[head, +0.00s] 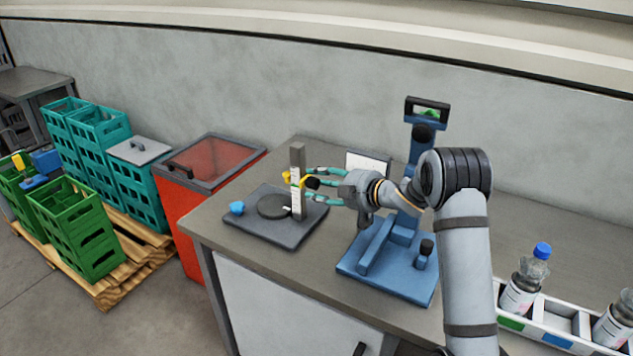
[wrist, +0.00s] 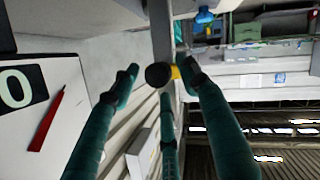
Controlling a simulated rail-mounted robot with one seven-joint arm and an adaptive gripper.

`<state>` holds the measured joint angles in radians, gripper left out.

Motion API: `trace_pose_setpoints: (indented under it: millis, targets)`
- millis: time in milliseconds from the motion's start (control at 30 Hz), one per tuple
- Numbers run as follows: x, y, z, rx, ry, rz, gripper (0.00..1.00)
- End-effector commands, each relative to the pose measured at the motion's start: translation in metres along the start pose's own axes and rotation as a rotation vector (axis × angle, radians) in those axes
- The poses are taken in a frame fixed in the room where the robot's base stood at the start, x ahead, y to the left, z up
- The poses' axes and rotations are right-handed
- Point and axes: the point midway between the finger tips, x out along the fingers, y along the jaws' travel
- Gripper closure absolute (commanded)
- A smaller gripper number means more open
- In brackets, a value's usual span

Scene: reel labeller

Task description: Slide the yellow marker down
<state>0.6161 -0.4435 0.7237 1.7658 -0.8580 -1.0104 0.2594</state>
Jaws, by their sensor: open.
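The yellow marker (head: 287,177) sits on an upright grey post (head: 297,158), in its upper half, with a black round knob (head: 312,183) on the side facing my gripper. My gripper (head: 313,184) is open at the post, with teal fingers above and below the knob. In the wrist view the knob (wrist: 158,75) lies between the spread fingers of my gripper (wrist: 158,74), and a strip of the yellow marker (wrist: 175,72) shows beside it. The right finger looks close to the yellow strip; I cannot tell whether it touches.
The post stands on a dark base plate (head: 262,228) with a black disc (head: 273,206) and a blue knob (head: 237,208). A blue stand (head: 385,270) is to the right. A bottle tray (head: 555,318) is at the far right. The table's left front is clear.

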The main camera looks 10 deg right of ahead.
Motion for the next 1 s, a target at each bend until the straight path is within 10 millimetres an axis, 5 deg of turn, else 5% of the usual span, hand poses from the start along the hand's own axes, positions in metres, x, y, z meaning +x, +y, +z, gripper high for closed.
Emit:
trace_pose_setpoints:
  millis: [400, 1000]
  targets:
    - [0.0097, -0.0004, 0.0003, 0.000, -0.001, 0.001, 0.55]
    - [0.0100, -0.0017, -0.0008, -0.001, 0.001, -0.002, 0.90]
